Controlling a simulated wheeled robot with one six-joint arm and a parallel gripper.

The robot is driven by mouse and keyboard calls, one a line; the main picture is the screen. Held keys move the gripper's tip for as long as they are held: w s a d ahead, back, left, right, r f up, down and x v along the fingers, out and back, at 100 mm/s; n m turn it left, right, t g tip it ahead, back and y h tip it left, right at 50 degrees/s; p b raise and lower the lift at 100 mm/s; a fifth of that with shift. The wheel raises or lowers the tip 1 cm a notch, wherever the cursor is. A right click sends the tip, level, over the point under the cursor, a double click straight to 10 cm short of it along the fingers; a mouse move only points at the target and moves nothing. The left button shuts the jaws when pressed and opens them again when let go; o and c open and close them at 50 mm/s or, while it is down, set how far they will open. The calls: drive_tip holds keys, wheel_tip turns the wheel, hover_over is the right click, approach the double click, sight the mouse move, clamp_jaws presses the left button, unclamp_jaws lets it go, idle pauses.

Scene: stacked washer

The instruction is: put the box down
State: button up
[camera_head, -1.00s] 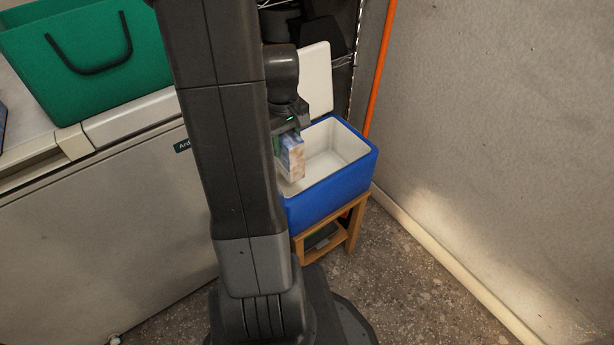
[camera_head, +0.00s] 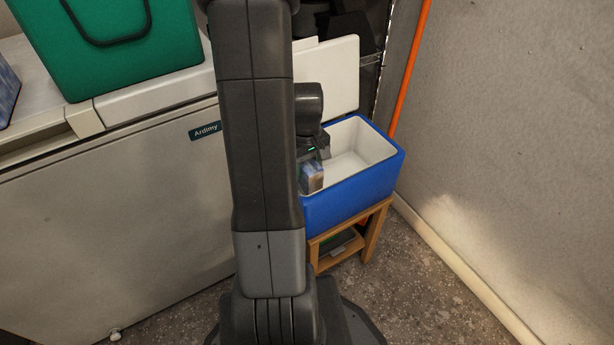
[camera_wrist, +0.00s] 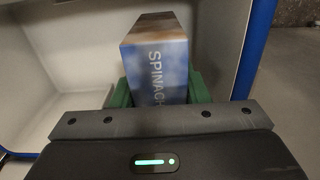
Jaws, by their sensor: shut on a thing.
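The box (camera_head: 311,179) is a small blue, white and brown carton. In the wrist view the box (camera_wrist: 157,62) shows the lettering "SPINACH". My gripper (camera_head: 315,160) is shut on it; its green fingers (camera_wrist: 166,88) are on both sides of the box. The box is within the open blue cooler (camera_head: 352,200) with a white inside, at its left end. The wrist view shows the cooler's white walls (camera_wrist: 222,40) around the box. I cannot tell whether the box touches the cooler's floor. My arm hides part of the cooler's left end.
The cooler stands on a wooden stool (camera_head: 372,232), its white lid (camera_head: 335,72) open behind it. A white chest freezer (camera_head: 110,200) with a green bag (camera_head: 135,50) on top is at left. An orange pole (camera_head: 411,70) and a grey wall (camera_head: 510,130) are at right.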

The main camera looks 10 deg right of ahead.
drive_tip(key=shift+f, duration=1.15)
drive_tip(key=shift+f+b, duration=0.2)
drive_tip(key=shift+b, duration=0.2)
drive_tip(key=o, duration=1.2)
wheel_tip(320, 180, up, 12)
drive_tip(key=p, duration=0.4)
drive_tip(key=shift+r, duration=0.2)
